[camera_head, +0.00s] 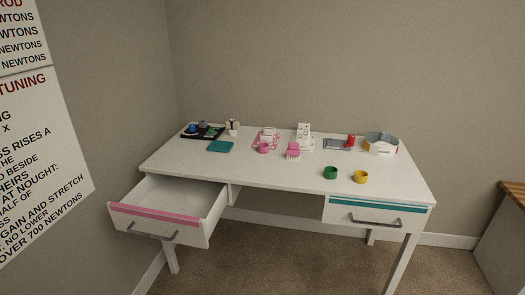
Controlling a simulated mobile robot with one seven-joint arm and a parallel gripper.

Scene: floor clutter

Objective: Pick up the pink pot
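A small round pink pot (263,148) stands on the white desk (265,175), left of the middle of its top. It is right by a pink item (257,139) lying flat behind it; whether they touch is too small to tell. A second pink thing (293,150), blocky with a ridged lower edge, sits a little to the right of the pot. My gripper is not in view.
A green pot (330,172) and a yellow pot (360,177) stand near the front right. A teal book-like item (220,146), a black tray (203,132) and a round white container (381,143) are on top. The left drawer (160,212) is pulled open; the right drawer (375,214) is closed.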

